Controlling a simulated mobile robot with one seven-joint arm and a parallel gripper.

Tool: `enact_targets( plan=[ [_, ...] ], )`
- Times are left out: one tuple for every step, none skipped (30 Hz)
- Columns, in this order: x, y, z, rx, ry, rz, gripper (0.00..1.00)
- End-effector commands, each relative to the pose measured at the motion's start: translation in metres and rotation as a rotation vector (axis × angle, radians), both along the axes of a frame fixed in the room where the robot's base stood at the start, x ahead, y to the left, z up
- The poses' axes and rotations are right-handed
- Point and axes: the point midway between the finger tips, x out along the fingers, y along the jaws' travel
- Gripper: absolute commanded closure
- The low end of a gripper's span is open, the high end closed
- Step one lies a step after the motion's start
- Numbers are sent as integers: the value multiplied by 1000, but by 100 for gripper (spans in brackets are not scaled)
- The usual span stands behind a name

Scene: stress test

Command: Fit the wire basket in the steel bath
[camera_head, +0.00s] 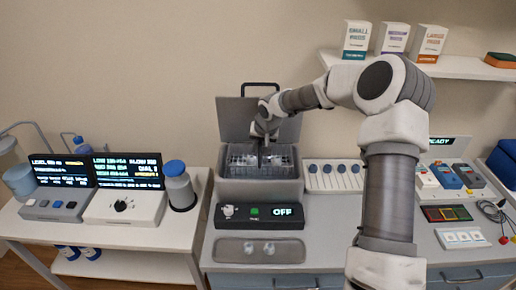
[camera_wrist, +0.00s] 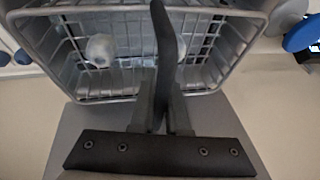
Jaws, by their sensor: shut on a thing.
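The steel bath (camera_head: 260,190) stands on the bench in the head view, its grey lid (camera_head: 236,122) raised behind it. The wire basket (camera_head: 235,160) is at the bath's open top; I cannot tell how deep it sits or whether it touches the rim. In the wrist view the basket (camera_wrist: 112,83) fills the upper part and holds small whitish items, one of them a rounded piece (camera_wrist: 100,48). My gripper (camera_head: 262,152) is above the middle of the basket. In the wrist view my gripper (camera_wrist: 160,100) is shut on the basket's dark upright handle (camera_wrist: 164,35).
A control box (camera_head: 260,214) reading OFF is in front of the bath, with a grey tray (camera_head: 260,250) nearer. A white rack (camera_head: 333,177) with blue knobs stands to the right. A blue-capped bottle (camera_head: 178,186) stands left. A shelf with boxes (camera_head: 393,38) is at upper right.

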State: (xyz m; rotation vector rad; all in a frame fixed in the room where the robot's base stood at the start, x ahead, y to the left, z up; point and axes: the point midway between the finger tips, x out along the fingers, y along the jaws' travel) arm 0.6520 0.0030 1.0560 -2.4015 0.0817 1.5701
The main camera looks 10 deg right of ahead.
Motion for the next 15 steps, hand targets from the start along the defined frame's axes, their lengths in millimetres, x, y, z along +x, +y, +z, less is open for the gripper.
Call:
enact_targets(
  plan=[
    [0,0,-1,-1,-1,1,100],
    [0,0,-1,-1,-1,1,100],
    [0,0,-2,-1,-1,1,100],
    [0,0,-2,-1,-2,1,100],
    [0,0,-3,-1,-2,1,100],
    [0,0,-4,-1,-2,1,100],
    [0,0,-4,-1,-2,1,100],
    [0,0,-4,-1,-2,1,100],
    [0,0,-5,-1,-2,1,100],
    [0,0,-5,0,-2,0,100],
    [0,0,-6,0,-2,0,100],
    [0,0,-7,0,-1,0,100],
    [0,0,-7,0,-1,0,100],
    [0,0,-7,0,-1,0,100],
    [0,0,-8,1,-1,0,100]
  ],
)
